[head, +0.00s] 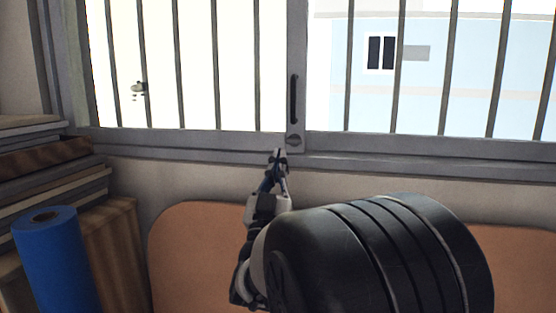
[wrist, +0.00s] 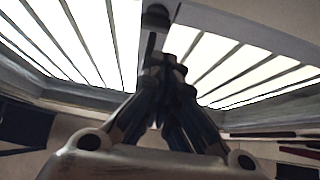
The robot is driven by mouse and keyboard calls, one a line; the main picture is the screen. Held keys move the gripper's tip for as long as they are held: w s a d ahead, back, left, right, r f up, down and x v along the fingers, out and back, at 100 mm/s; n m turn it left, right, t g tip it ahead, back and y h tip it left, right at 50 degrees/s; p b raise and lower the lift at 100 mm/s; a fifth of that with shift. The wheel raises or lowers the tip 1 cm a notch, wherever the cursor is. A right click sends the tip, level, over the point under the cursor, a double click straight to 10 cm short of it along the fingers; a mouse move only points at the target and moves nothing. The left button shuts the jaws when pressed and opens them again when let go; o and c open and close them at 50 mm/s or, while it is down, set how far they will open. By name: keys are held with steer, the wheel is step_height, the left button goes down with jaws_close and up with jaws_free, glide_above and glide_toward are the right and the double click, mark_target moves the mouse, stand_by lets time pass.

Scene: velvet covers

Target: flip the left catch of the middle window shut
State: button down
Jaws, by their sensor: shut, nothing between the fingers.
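The window (head: 215,136) has a grey metal frame with vertical bars and a central upright where the sashes meet. In the wrist view a dark catch (wrist: 156,16) shows at the top of the upright, above my fingers. My gripper (head: 278,154) is shut and empty, its tips just below and left of the catch in the head view. In the wrist view its fingertips (wrist: 164,66) meet in front of the upright. I cannot tell whether they touch the frame.
An orange padded back (head: 190,245) stands below the sill. At the left are stacked boards (head: 50,165) and a blue roll (head: 52,255). A pale blue building (head: 440,80) shows outside, beyond the bars. The wall strip under the sill is bare.

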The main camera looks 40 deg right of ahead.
mark_target(294, 141)
steer(key=x, duration=0.7)
steer(key=shift+w+d+r+p, duration=0.15)
steer(key=shift+d+r+p, duration=0.1)
steer(key=shift+p, duration=0.15)
steer(key=shift+w+f+n, duration=0.15)
steer(key=shift+n, duration=0.15)
steer(key=shift+t+y, duration=0.3)
